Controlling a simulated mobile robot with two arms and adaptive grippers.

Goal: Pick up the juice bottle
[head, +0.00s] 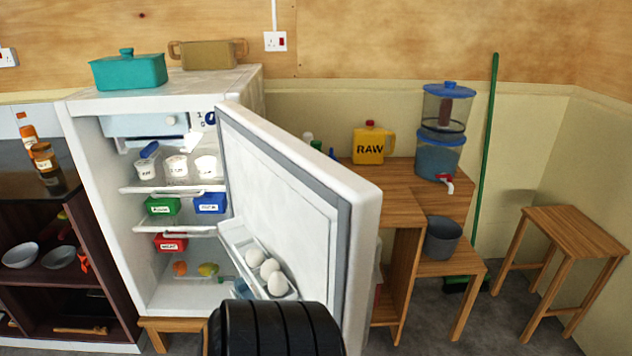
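I cannot pick out a juice bottle for certain. The white fridge (90,190) stands open, its door (362,215) swung out towards me. On its shelves are several white cups (176,167), a green box (163,205), a blue box (210,203) and a red box (170,243). A blue item (242,288) in the low door shelf is partly hidden by a black ribbed part in front. Neither gripper shows.
A yellow jug marked RAW (371,147) and a blue-lidded water dispenser (440,140) stand on the wooden table (400,190) behind the door. A grey bucket (442,238) sits lower. A wooden stool (575,220) is at the right. Pots (128,72) top the fridge.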

